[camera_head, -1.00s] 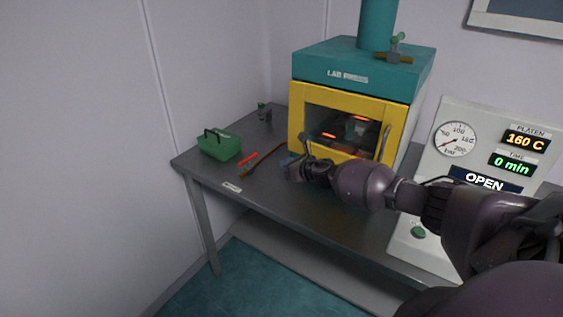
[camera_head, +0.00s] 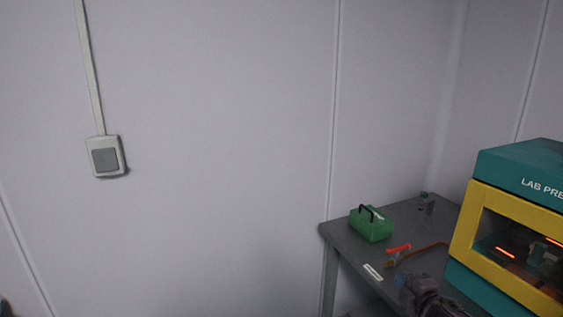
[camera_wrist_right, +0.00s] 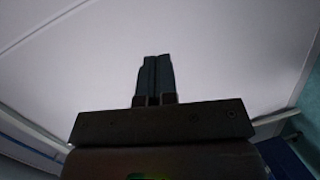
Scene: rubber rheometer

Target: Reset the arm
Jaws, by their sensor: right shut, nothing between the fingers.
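My right gripper (camera_head: 407,284) shows at the lower right of the head view, in front of the grey bench's front edge. In the right wrist view its two dark fingers (camera_wrist_right: 155,75) are together with nothing between them. Behind them is a pale, blank surface. Most of my right arm is out of the head view. My left gripper is not in view.
The lab press (camera_head: 520,215), teal with a yellow-framed window, stands on the grey bench (camera_head: 345,240) at right. A green box (camera_head: 371,226), an orange-red item (camera_head: 398,248) and a small container (camera_head: 424,200) are on the bench. A wall switch (camera_head: 105,157) is at left.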

